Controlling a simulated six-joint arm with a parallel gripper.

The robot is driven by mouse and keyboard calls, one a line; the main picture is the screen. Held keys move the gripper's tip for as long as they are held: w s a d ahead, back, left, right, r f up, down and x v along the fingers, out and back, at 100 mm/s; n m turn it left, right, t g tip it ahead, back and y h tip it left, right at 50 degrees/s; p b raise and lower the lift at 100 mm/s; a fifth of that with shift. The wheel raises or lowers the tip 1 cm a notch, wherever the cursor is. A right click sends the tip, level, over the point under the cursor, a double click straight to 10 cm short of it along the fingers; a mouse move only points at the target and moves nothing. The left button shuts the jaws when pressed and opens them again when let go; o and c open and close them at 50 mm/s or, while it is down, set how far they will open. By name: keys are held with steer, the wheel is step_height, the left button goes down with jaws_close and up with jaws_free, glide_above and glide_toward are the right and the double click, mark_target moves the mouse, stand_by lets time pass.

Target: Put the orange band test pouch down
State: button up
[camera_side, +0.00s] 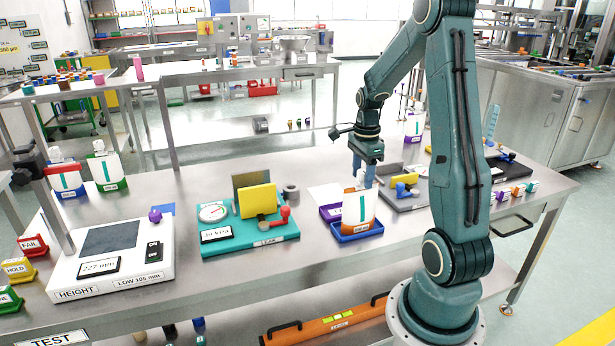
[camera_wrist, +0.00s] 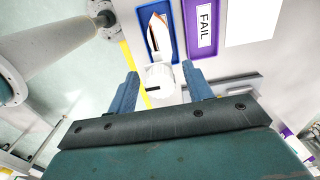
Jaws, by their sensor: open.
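The orange band test pouch (camera_side: 360,210) is white with an orange band and a teal stripe. It stands upright in a small blue tray (camera_side: 345,239) near the table's front edge. In the wrist view the pouch (camera_wrist: 157,36) shows from above inside the blue tray (camera_wrist: 174,8), with its white cap (camera_wrist: 160,80) towards me. My gripper (camera_side: 362,182) is open, just above the pouch at its cap. In the wrist view my fingers (camera_wrist: 160,90) are on either side of the cap, with a gap visible on both sides.
A purple FAIL tray (camera_wrist: 204,22) is beside the blue one. A teal gauge station (camera_side: 248,231) stands to the left, and a white height scale (camera_side: 112,258) farther left. A dark fixture with a yellow block (camera_side: 404,182) is behind to the right.

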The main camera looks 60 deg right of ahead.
step_height(320, 180, up, 9)
steer(key=shift+f, duration=0.15)
stand_by(0.7)
steer(key=shift+w+a+n, duration=0.2)
steer(key=shift+a+n, duration=0.1)
steer(key=shift+a, duration=0.1)
steer(key=a+r+n+t+h, duration=0.15)
steer(key=a+r+n, duration=0.25)
steer(key=a+n, duration=0.6)
steer(key=a+r+n+t, duration=0.25)
steer(key=a+n, duration=0.45)
steer(key=a, duration=0.6)
steer(key=s+a+n+t+y, duration=0.1)
steer(key=s+a+n, duration=0.5)
steer(key=n, duration=0.3)
steer(key=shift+a+f+t, duration=0.15)
steer(key=shift+a+t, duration=0.15)
steer(key=shift+a, duration=0.15)
steer(key=shift+s+y, duration=0.1)
steer(key=shift+y, duration=0.15)
